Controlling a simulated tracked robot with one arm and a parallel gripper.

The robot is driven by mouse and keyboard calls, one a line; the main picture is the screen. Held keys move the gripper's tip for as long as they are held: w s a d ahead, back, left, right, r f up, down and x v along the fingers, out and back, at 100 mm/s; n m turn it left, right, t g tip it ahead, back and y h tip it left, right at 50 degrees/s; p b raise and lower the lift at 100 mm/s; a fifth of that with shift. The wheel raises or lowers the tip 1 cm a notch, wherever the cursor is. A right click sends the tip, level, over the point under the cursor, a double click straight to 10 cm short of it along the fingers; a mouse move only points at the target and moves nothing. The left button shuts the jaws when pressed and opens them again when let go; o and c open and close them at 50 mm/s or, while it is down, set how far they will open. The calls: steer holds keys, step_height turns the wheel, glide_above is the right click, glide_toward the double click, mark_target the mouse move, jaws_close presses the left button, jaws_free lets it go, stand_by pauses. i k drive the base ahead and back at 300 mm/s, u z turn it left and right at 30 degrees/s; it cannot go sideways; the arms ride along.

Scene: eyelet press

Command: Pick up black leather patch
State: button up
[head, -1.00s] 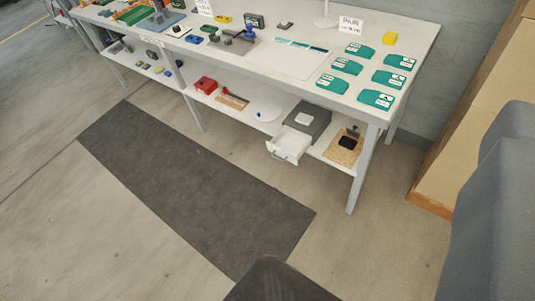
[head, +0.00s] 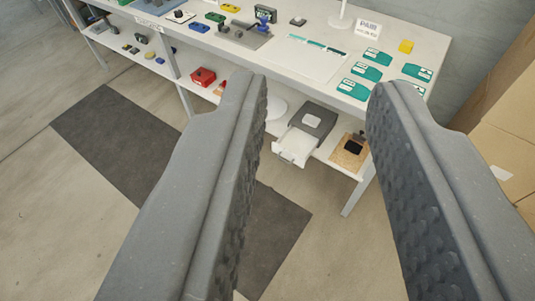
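A small flat black piece (head: 354,147), which looks like the black leather patch, lies on a tan board (head: 339,155) at the right end of the lower shelf. It is small and far off, so its material cannot be told. My gripper (head: 318,92) is open and empty. Its two grey, ribbed fingers stand wide apart in the foreground. The black piece shows between them, near the right finger, well beyond the fingertips. The right finger is close to covering the board's right side.
A grey box with an open white drawer (head: 296,147) stands left of the board. The white workbench top (head: 280,65) overhangs the shelf and carries several teal pieces (head: 366,72), a press and a lamp stand. A table leg (head: 356,195) stands in front right. Cardboard boxes (head: 500,130) are at right.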

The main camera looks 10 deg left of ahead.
mark_target(356, 148)
steer(key=u, duration=0.05)
steer(key=i, duration=1.05)
steer(key=u, duration=1.45)
steer(key=k, duration=1.3)
steer(key=z, duration=1)
steer(key=i, duration=0.25)
steer(key=z, duration=0.05)
